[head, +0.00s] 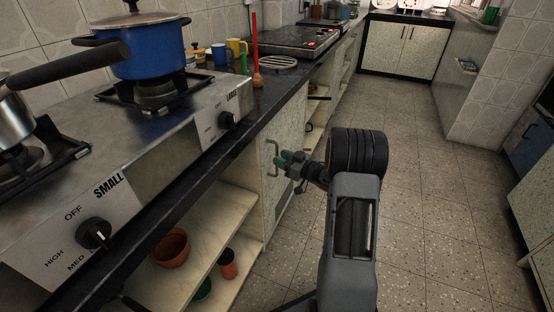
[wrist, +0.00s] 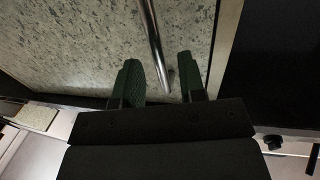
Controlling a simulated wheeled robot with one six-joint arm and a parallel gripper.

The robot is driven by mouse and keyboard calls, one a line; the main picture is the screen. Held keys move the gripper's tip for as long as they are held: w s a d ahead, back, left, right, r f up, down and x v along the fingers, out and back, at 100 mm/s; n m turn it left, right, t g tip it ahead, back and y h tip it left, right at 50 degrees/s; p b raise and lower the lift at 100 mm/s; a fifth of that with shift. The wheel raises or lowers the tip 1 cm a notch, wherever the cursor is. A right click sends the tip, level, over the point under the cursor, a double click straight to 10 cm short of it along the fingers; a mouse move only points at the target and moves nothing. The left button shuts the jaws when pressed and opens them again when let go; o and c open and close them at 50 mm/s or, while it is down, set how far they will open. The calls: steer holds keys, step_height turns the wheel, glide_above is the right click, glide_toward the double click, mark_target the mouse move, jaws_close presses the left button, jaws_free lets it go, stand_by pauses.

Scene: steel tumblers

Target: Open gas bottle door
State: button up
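A pale speckled cabinet door (head: 289,126) is under the counter, right of the open shelves, and looks shut. Its upright metal bar handle (head: 274,152) is near the door's left side in the head view. My gripper (head: 287,160) is right at the handle, its green-padded fingers pointing toward it. In the wrist view, my gripper (wrist: 163,80) has its two fingers spread. The handle (wrist: 154,38) runs down toward the gap between them, with room visible on both sides. The door (wrist: 75,42) fills much of that view. No gas bottle shows.
Open shelves with flowerpots (head: 171,248) are left of the door. The dark counter edge (head: 225,153) runs above. A steel stove (head: 150,130) with a blue pot (head: 150,52) stands on the counter. The tiled floor (head: 420,190) to the right is clear.

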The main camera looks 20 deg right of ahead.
steer(key=shift+x, duration=1.4)
steer(key=shift+c, duration=0.2)
jaws_close()
steer(key=shift+d, duration=0.1)
